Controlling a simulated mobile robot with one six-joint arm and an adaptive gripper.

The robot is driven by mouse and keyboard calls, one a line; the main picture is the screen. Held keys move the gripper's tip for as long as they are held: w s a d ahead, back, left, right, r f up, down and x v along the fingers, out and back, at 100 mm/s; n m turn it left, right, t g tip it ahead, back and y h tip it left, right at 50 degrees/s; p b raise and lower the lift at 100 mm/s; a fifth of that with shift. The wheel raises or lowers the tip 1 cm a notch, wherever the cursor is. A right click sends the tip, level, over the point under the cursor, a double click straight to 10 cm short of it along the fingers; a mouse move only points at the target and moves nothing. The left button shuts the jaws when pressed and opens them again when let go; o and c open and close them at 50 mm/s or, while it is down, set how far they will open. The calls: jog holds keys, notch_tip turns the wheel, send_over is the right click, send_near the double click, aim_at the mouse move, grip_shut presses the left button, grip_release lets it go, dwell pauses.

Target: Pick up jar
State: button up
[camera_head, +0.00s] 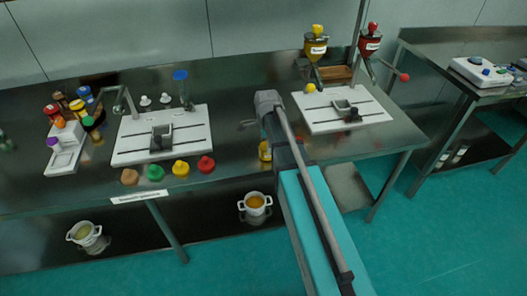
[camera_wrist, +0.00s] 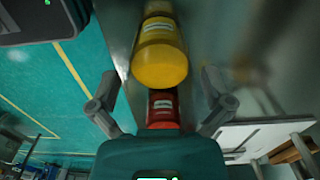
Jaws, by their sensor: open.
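A yellow jar (camera_wrist: 160,58) with a pale label shows large at the top centre of the wrist view. A red jar (camera_wrist: 163,106) with a white label shows just below it, between the fingers. My gripper (camera_wrist: 160,104) is open, with one finger on each side, and neither finger visibly touches a jar. In the head view my gripper (camera_head: 248,124) is over the middle of the bench, largely hidden by my arm. A yellow jar (camera_head: 265,151) shows close beside my arm; the red one is not seen there.
White sieve plates stand left (camera_head: 135,141) and right (camera_head: 325,122) on the steel bench (camera_head: 227,160). Several coloured knob-like pieces line the left plate's front. Small jars (camera_head: 62,103) cluster at the far left.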

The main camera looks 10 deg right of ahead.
jog(key=c, duration=1)
jog(key=shift+r, duration=0.1)
notch_tip(320, 180, up, 3)
jog(key=p, duration=0.3)
jog(key=shift+f, duration=0.2)
jog(key=shift+s+d+r+p, duration=0.35)
jog(key=shift+s+r+p, duration=1.35)
jog(key=shift+s, duration=0.6)
jog(key=shift+s+d+r+p, duration=0.3)
jog(key=shift+s+r+p, duration=1.4)
jog(key=shift+s, duration=0.65)
jog(key=shift+s+d+r+p, duration=0.35)
jog(key=shift+s+r+p, duration=1.3)
jog(key=shift+s, duration=0.65)
